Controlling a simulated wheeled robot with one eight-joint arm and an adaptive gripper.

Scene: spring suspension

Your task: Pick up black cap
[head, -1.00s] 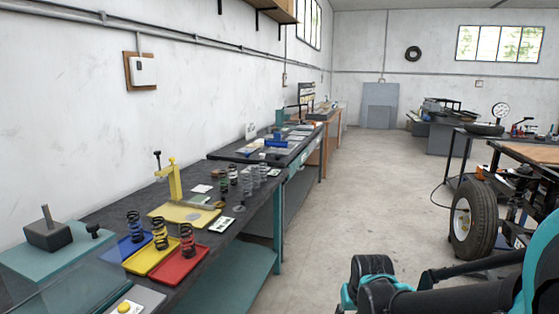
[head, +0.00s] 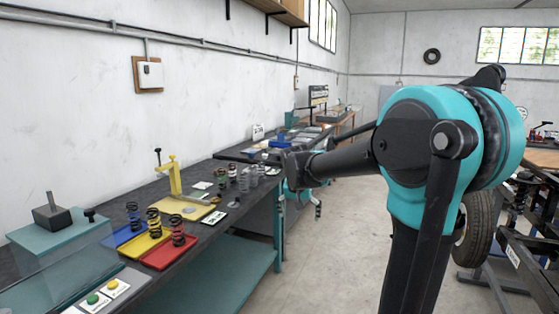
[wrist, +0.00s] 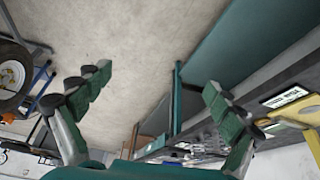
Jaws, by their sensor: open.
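A small black knob-shaped piece (head: 90,214), possibly the black cap, sits on the teal box at the left end of the near bench in the head view. A small dark piece (head: 234,204) also lies on the bench, right of the yellow press; I cannot tell which is the cap. My gripper (wrist: 158,80) is open and empty in the wrist view, its green-padded fingers wide apart above the floor beside the bench. In the head view my gripper (head: 318,210) hangs right of the bench, apart from both pieces.
Blue, yellow and red trays (head: 168,256) with coil springs stand at the bench front. A yellow press (head: 172,178) and several more springs (head: 243,180) are behind them. A button box (head: 104,292) is nearest. A wheel (head: 474,228) stands at right; the aisle floor is clear.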

